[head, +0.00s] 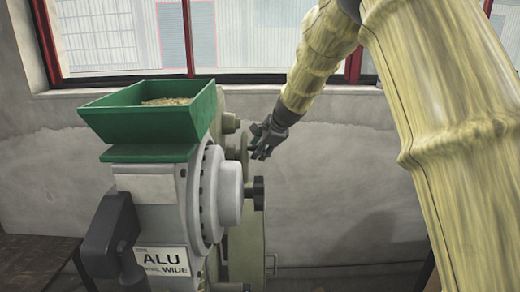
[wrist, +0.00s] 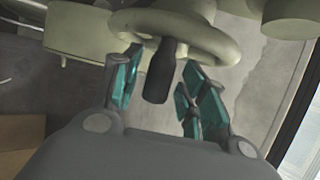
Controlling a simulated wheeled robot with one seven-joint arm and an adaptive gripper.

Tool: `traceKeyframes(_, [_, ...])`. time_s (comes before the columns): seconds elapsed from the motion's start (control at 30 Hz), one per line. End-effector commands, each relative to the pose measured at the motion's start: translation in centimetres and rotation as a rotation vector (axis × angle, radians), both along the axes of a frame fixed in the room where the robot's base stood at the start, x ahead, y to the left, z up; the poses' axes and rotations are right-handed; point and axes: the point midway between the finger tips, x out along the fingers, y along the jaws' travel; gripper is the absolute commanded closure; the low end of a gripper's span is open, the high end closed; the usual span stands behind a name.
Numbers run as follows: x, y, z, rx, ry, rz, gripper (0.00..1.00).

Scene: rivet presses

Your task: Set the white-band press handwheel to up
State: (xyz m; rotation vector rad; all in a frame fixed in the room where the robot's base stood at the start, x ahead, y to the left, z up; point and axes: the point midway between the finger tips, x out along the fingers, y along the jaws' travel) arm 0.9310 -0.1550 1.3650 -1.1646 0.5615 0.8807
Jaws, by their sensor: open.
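A pale green handwheel (wrist: 218,42) is at the top of the wrist view, with a black handle (wrist: 160,80) on its rim. The handle points toward my wrist camera. My gripper (wrist: 158,68) is open, with one teal-padded finger on each side of the handle. Gaps show between the pads and the handle, so it is not gripped. In the head view my gripper (head: 256,150) is beside the pale green machinery behind the grey press. The wheel is mostly hidden there. I cannot make out a white band in either view.
The grey press (head: 158,205) with a green hopper (head: 150,125) and an ALU label (head: 161,261) stands in front of my gripper. A black knob (head: 257,193) sticks out at its right. A wall and window are behind. Clear space lies right of the machinery.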

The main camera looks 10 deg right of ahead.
Motion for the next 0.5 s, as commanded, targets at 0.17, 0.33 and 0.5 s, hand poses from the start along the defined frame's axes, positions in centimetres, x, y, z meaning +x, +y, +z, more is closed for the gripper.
traceKeyframes(0.17, [-1.0,-0.6,1.6,0.0,-0.003,0.0,0.57])
traceKeyframes(0.33, [-2.6,-1.5,3.8,0.0,-0.003,0.0,0.57])
traceKeyframes(0.5, [-4.2,-2.4,6.1,0.0,-0.003,-0.001,0.57])
